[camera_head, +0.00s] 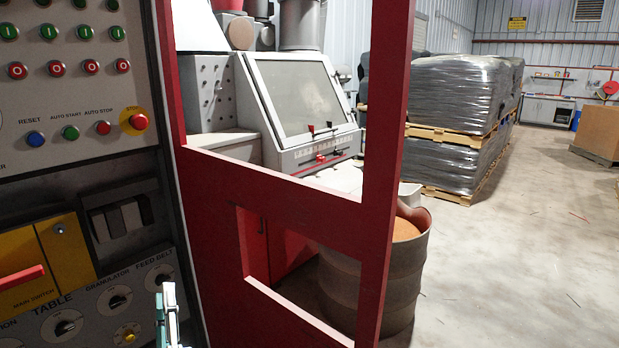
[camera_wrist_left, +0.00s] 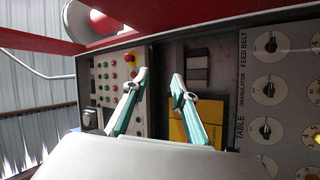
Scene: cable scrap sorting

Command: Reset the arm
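My left gripper (camera_head: 168,300) shows at the bottom of the head view, in front of the lower right part of the control panel (camera_head: 75,172). In the left wrist view my left gripper (camera_wrist_left: 159,80) has its two teal-and-grey fingers apart with nothing between them. The panel's buttons and yellow main switch plate (camera_wrist_left: 186,120) lie beyond the fingers, and I see no contact. The plate also shows in the head view (camera_head: 18,255) with a red handle. My right gripper is in neither view.
A red frame (camera_head: 385,150) stands right of the panel, with a sloped-window machine (camera_head: 295,95) and a drum (camera_head: 408,275) behind it. Wrapped pallets (camera_head: 455,95) stand farther back. Open floor (camera_head: 530,240) lies to the right, with scattered scraps.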

